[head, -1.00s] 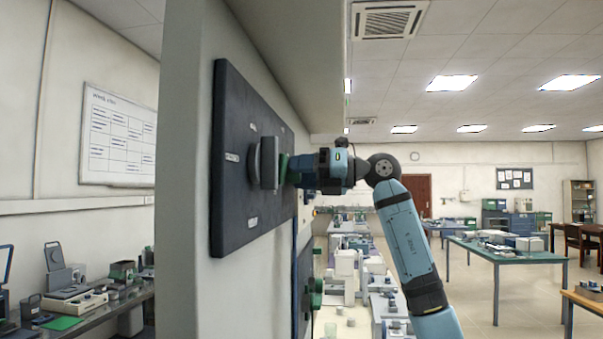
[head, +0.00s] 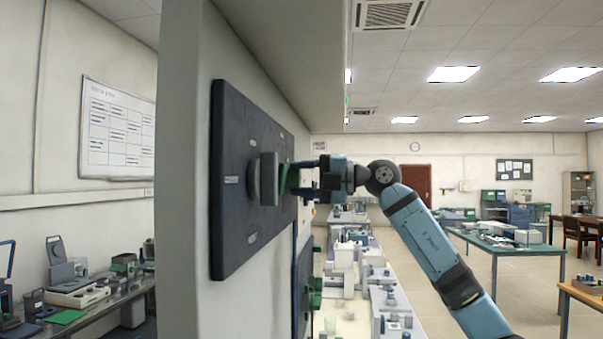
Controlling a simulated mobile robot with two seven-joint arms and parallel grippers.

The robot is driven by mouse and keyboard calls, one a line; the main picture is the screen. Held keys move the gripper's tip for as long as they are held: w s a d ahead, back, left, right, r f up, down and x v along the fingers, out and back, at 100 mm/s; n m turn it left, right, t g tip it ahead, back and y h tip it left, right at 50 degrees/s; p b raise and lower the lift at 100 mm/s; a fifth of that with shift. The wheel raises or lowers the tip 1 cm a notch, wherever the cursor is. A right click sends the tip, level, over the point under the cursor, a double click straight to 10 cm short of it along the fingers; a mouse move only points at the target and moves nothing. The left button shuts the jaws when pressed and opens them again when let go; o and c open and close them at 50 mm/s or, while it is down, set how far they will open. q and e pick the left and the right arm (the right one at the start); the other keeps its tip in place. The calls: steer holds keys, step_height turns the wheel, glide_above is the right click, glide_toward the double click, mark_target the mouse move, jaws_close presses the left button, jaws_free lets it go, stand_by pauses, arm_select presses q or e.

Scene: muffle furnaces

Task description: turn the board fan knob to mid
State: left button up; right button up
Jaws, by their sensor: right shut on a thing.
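The dark board (head: 232,225) is mounted on the side of a grey wall and is seen at a steep angle. The fan knob (head: 264,178), a grey round base with an upright grip bar, stands out from the middle of the board. Small white labels surround it, too small to read. The finger contact is partly hidden behind the grip bar, and the knob's exact setting cannot be read. My left gripper is out of view.
A second dark panel with green knobs (head: 315,292) is lower on the same wall. A long bench (head: 350,325) crowded with equipment runs behind it.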

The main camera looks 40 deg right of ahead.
steer(key=shift+m+p, duration=0.45)
steer(key=shift+m, duration=0.75)
steer(key=o, duration=0.9)
